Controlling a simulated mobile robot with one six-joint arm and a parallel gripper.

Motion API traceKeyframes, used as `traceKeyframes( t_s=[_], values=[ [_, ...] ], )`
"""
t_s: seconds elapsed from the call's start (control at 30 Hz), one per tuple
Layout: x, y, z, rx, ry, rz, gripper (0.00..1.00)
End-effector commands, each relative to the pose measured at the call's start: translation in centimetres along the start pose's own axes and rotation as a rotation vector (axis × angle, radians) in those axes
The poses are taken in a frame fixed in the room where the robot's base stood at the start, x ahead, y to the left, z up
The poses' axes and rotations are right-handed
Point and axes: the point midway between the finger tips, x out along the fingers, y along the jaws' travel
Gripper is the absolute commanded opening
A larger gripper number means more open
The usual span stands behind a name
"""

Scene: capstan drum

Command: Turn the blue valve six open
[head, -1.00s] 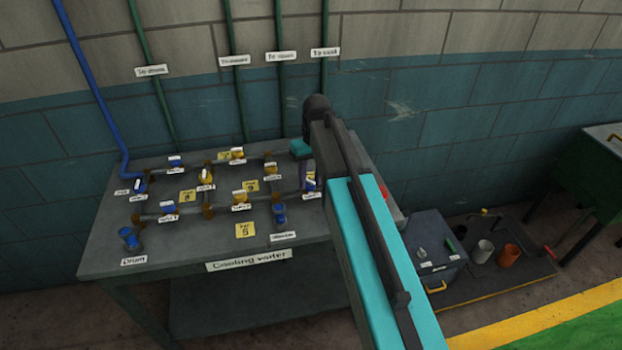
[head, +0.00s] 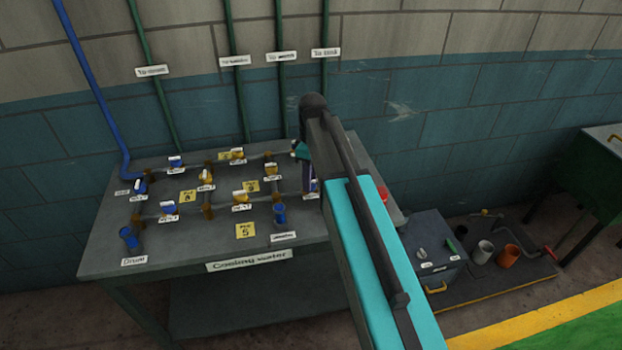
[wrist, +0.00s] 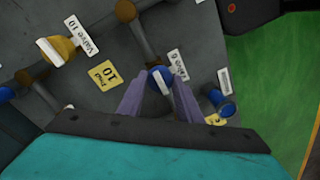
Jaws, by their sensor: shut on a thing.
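The blue valve six (wrist: 159,79) shows in the wrist view, on a pipe between the two purple fingers, with a white label partly readable beside it. My gripper (wrist: 158,82) is shut on its blue handle. In the head view, my gripper (head: 309,186) is at the right end of the front pipe row, and my arm hides much of the area around it. The exact handle angle is hard to tell.
A yellow-handled valve (wrist: 58,48) with its label and a yellow tag (wrist: 104,75) lie to the left in the wrist view. A blue open-topped fitting (wrist: 222,108) is close on the right. Several other valves stand on the grey bench (head: 190,250).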

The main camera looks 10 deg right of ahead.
Motion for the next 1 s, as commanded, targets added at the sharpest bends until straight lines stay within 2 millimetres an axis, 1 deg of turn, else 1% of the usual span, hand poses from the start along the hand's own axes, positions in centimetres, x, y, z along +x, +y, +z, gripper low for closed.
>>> traceKeyframes(
  t_s=[0.17, 0.5, 0.53, 0.63, 1.0],
  values=[
    [-0.05, 0.01, -0.12, -0.029, 0.000, 0.001, 0.10],
    [-0.05, 0.00, -0.11, -0.033, 0.000, 0.001, 0.09],
    [-0.05, 0.00, -0.11, -0.033, 0.000, 0.001, 0.33],
    [-0.05, 0.00, -0.09, -0.032, 0.000, 0.000, 0.50],
    [-0.09, 0.02, -0.02, -0.030, -0.001, 0.000, 0.50]
  ],
)
